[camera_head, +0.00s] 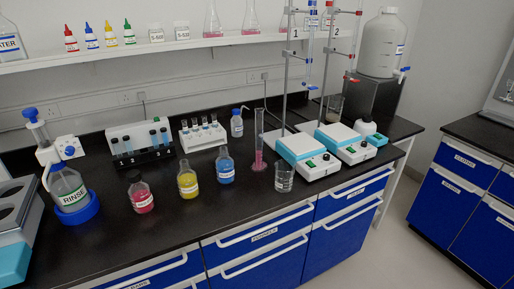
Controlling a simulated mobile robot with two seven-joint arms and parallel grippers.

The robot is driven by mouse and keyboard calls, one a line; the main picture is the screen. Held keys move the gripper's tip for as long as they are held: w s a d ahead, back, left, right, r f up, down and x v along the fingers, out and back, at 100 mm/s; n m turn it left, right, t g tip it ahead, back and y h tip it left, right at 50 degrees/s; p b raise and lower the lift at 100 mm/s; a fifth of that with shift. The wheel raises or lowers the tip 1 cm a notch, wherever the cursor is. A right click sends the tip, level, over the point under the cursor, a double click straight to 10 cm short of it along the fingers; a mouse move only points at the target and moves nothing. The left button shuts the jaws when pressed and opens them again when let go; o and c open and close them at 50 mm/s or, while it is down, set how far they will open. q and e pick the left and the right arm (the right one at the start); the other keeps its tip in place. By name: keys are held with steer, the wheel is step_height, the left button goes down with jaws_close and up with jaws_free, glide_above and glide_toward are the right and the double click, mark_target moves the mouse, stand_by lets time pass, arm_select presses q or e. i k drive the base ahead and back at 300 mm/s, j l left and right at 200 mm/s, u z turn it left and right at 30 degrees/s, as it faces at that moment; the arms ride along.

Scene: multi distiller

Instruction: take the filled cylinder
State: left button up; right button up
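A tall, narrow clear graduated cylinder (258,140) stands upright on the black bench, left of the stirrer plates. Pink-red liquid shows in its lower part. Its round base rests on the bench top. A small clear beaker (284,179) stands to its right and nearer the front edge. Neither of my grippers shows in the head view.
Red, yellow and blue bottles (188,181) stand left of the cylinder. Two white-and-blue stirrer plates (308,158) with metal stands are at its right. A test tube rack (203,137) and a wash bottle (236,124) are behind. Bare bench lies in front of the cylinder.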

mark_target(259, 166)
steer(key=i+l+u, duration=0.15)
steer(key=l, duration=0.15)
steer(key=i+l+u, duration=0.15)
steer(key=l, duration=0.15)
steer(key=i+l+u, duration=0.15)
steer(key=l, duration=0.15)
steer(key=i+l+u, duration=0.1)
steer(key=l, duration=0.25)
steer(key=i+l+u, duration=0.15)
steer(key=l, duration=0.2)
steer(key=k, duration=0.05)
